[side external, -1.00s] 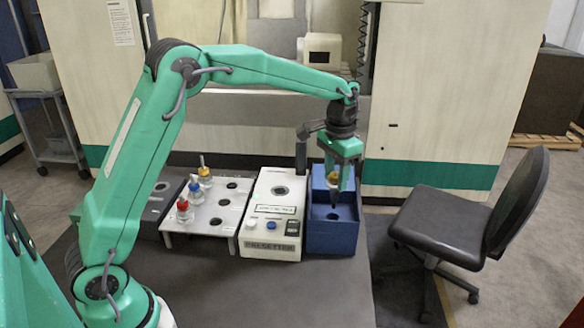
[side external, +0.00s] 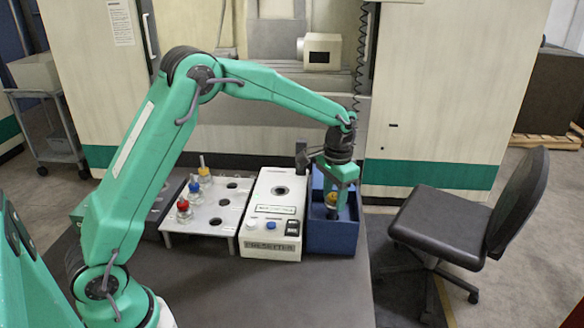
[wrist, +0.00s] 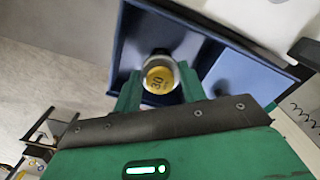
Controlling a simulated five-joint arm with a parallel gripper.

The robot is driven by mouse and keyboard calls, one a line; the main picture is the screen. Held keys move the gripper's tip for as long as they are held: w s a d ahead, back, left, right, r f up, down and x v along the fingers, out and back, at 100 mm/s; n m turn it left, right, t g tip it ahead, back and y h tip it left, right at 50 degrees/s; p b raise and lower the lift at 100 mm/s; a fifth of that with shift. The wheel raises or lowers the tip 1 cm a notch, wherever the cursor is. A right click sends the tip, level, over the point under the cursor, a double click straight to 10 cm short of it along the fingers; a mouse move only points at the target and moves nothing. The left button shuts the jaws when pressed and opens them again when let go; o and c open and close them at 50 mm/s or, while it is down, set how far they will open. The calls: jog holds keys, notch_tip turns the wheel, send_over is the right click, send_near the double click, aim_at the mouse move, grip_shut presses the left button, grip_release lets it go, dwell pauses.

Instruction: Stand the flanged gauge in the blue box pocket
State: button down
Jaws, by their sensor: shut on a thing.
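The flanged gauge has a yellow top marked 30 and a metal rim in the wrist view (wrist: 158,77). My gripper (side external: 335,203) is shut on the gauge and points down into the blue box (side external: 333,240). The wrist view shows my fingers (wrist: 160,88) on both sides of the gauge, over the dark pocket of the box (wrist: 128,38). The gauge's lower end is hidden inside the box. I cannot tell whether it touches the pocket floor.
A white tool-setter unit (side external: 271,215) stands close to the box's left. Further left, a grey rack (side external: 208,222) holds small tools with red, blue and yellow tops. A black chair (side external: 440,218) stands to the right. The front of the table is clear.

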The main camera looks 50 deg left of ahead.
aim_at(333, 206)
jog(key=shift+f, duration=1.55)
jog(key=c, duration=0.7)
grip_release()
jog(key=shift+f, duration=0.1)
jog(key=shift+r, duration=3.95)
